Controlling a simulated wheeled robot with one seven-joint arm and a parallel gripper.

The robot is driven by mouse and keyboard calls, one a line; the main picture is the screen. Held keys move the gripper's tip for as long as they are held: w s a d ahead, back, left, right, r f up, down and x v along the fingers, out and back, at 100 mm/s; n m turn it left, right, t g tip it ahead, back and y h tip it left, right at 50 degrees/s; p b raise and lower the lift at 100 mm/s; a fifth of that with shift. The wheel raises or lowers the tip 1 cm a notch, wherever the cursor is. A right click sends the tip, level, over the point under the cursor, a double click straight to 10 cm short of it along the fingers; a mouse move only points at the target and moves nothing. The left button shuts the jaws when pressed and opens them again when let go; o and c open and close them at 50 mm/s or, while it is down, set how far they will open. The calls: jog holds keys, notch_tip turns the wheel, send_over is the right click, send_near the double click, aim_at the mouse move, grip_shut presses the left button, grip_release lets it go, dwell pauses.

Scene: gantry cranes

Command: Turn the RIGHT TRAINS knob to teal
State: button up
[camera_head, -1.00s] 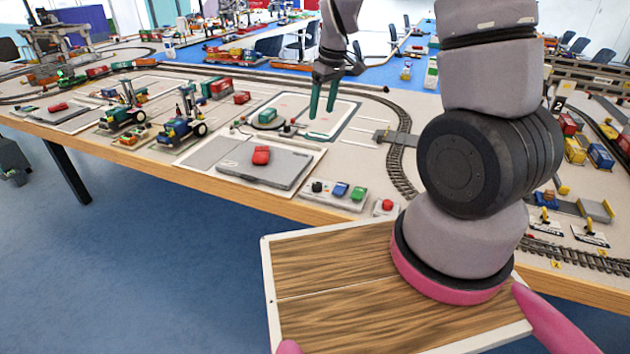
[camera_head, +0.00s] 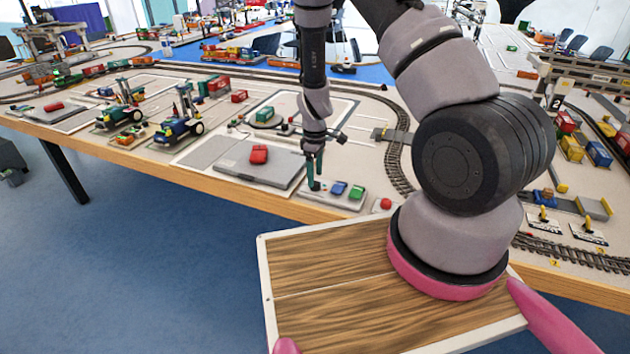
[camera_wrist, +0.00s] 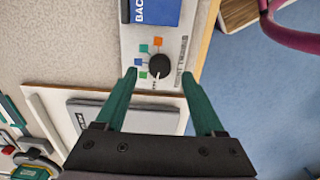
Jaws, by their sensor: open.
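The black RIGHT TRAINS knob (camera_wrist: 159,66) sits on a pale control panel (camera_wrist: 128,40) in the wrist view. Small orange, teal, blue and green squares lie around it. A pale mark on the knob seems to point down the picture, towards small lettering that may read OFF. My gripper (camera_wrist: 158,74) is open, with its two teal-green fingers at the left and right of the knob; I cannot tell whether they touch it. In the head view my gripper (camera_head: 315,184) points down over the left end of the panel, largely hiding the knob.
A red button (camera_head: 386,204) is farther right. A grey plate with a red piece (camera_head: 258,154) is at the left. The table's wooden edge (camera_head: 270,203) runs close in front.

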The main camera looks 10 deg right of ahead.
jog(key=shift+f, duration=1.4)
grip_shut()
